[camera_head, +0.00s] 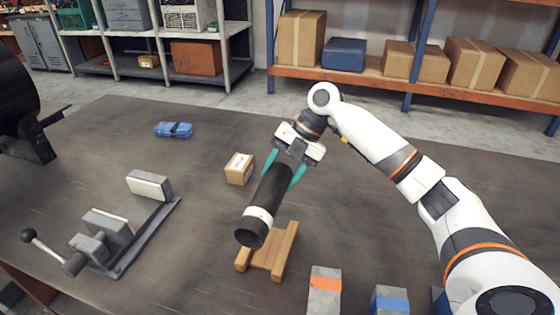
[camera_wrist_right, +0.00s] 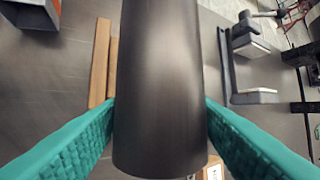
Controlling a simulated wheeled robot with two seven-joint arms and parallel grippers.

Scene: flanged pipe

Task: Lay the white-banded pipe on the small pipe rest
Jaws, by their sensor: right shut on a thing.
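The dark pipe (camera_head: 269,190) has a white band (camera_head: 258,214) near its open lower end in the head view. My right gripper (camera_head: 280,180) is shut on the pipe, a teal finger on each side. The pipe is tilted in the head view, its banded end toward the camera. The small wooden pipe rest (camera_head: 285,252) stands on the table, partly hidden behind that end. In the right wrist view the pipe (camera_wrist_right: 160,80) fills the middle, and the rest (camera_wrist_right: 100,65) shows below it to the left. The pipe appears held above the rest. My left gripper is not in view.
A small cardboard box (camera_head: 239,170) stands left of the pipe. A grey clamp fixture (camera_head: 105,235) is at the left, and a blue item (camera_head: 173,130) lies farther back. Orange-banded (camera_head: 324,292) and blue-banded (camera_head: 389,300) blocks stand at the front. The table's back middle is clear.

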